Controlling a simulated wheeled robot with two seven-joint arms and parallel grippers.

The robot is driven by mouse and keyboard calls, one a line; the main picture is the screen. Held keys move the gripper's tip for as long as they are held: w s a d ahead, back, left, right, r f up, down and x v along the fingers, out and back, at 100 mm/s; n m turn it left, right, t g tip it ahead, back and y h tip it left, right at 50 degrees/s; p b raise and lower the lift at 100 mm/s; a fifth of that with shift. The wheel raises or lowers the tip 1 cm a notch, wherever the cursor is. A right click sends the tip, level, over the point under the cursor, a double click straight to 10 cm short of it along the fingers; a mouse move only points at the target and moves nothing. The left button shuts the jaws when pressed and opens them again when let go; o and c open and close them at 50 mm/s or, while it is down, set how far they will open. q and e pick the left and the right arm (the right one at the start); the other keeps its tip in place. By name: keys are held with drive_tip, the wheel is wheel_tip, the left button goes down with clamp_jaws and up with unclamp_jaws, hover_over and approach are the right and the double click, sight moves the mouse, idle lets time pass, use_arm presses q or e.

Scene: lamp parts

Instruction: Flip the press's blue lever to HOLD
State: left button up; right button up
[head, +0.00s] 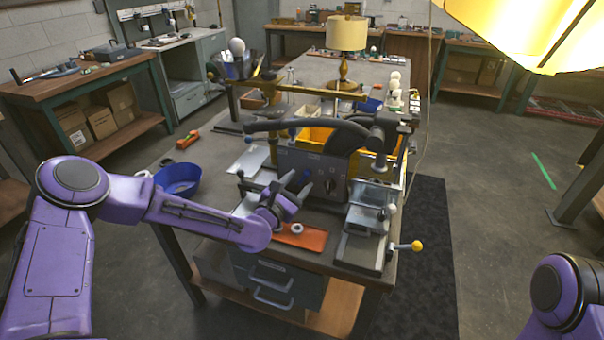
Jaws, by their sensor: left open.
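The press (318,172) is a dark grey machine with a front panel and a long dark curved handle, on the near part of the workbench (215,150). A small blue spot (306,174) on its front panel may be the blue lever. It is too small to tell its position, and I cannot read any HOLD label. My left gripper (298,203) is open just in front of the panel, above an orange tray, with nothing visible between its fingers. It partly hides the panel's lower left. My right gripper is out of view; only part of my right arm shows at bottom right.
An orange tray (313,240) with a pale ring lies below my left gripper. A metal vise-like fixture (366,222) with a yellow-knobbed lever stands to its right. A blue bowl (178,178) sits at the bench's left edge. A lamp with a yellow shade (347,33) stands behind.

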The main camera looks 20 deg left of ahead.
sight(305, 176)
use_arm(q)
drive_tip(key=x, duration=0.3)
drive_tip(key=shift+w+f, duration=0.1)
drive_tip(key=shift+w, duration=0.2)
clamp_jaws()
